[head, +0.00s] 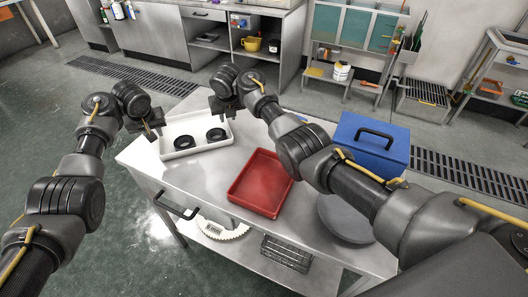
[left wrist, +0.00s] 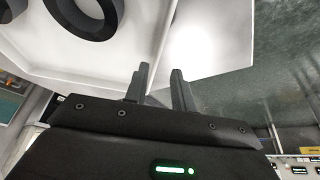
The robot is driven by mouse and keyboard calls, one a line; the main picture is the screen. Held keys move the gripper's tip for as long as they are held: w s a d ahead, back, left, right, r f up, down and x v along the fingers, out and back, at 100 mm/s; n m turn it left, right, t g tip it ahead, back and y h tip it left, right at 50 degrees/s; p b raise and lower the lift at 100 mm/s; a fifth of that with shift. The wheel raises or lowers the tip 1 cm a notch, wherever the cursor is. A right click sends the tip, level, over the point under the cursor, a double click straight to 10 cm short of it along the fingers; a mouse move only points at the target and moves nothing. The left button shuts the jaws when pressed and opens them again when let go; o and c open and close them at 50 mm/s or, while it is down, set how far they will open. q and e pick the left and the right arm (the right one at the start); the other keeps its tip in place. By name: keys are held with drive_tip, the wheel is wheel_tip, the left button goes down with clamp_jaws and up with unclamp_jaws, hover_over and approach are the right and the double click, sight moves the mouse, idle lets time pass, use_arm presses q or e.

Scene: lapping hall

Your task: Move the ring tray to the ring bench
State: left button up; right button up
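The ring tray (head: 197,151) is a shallow white tray on the far left part of a grey metal table. Two black rings (head: 183,142) (head: 215,134) lie in it. In the left wrist view, the tray (left wrist: 95,62) and dark rings (left wrist: 82,18) show close up. My left gripper (head: 153,132) is at the tray's left end; its fingers (left wrist: 162,82) stand apart beside the tray's edge, with nothing visibly gripped. My right gripper (head: 226,108) is at the tray's right end, fingers pointing down and seemingly apart. Contact with the rim is unclear. I cannot tell which bench is the ring bench.
A red tray (head: 262,184) lies mid-table, with a blue box (head: 370,146) and a grey round plate (head: 345,218) to its right. A shelf under the table holds a white toothed ring (head: 222,229) and a dark basket (head: 287,253). Benches (head: 160,35) stand along the back wall.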

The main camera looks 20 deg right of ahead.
use_arm(q)
drive_tip(key=shift+s+d+r, duration=0.1)
drive_tip(key=shift+s+r, duration=0.25)
drive_tip(key=shift+r, duration=0.05)
use_arm(e)
drive_tip(key=shift+s+a+r, duration=0.1)
drive_tip(key=shift+s+r, duration=0.25)
drive_tip(key=shift+r, duration=0.05)
use_arm(q)
drive_tip(key=shift+d+r, duration=0.1)
drive_tip(key=shift+r, duration=0.2)
use_arm(e)
drive_tip(key=shift+w+f, duration=0.15)
drive_tip(key=shift+f, duration=0.05)
drive_tip(key=shift+r, duration=0.1)
drive_tip(key=shift+s+a+r, duration=0.1)
drive_tip(key=shift+s+r, duration=0.1)
drive_tip(key=shift+r, duration=0.3)
use_arm(q)
drive_tip(key=v, duration=1.1)
drive_tip(key=shift+s, duration=0.25)
use_arm(e)
drive_tip(key=v, duration=1.1)
use_arm(q)
drive_tip(key=shift+a, duration=0.2)
use_arm(e)
drive_tip(key=shift+s+f, duration=0.1)
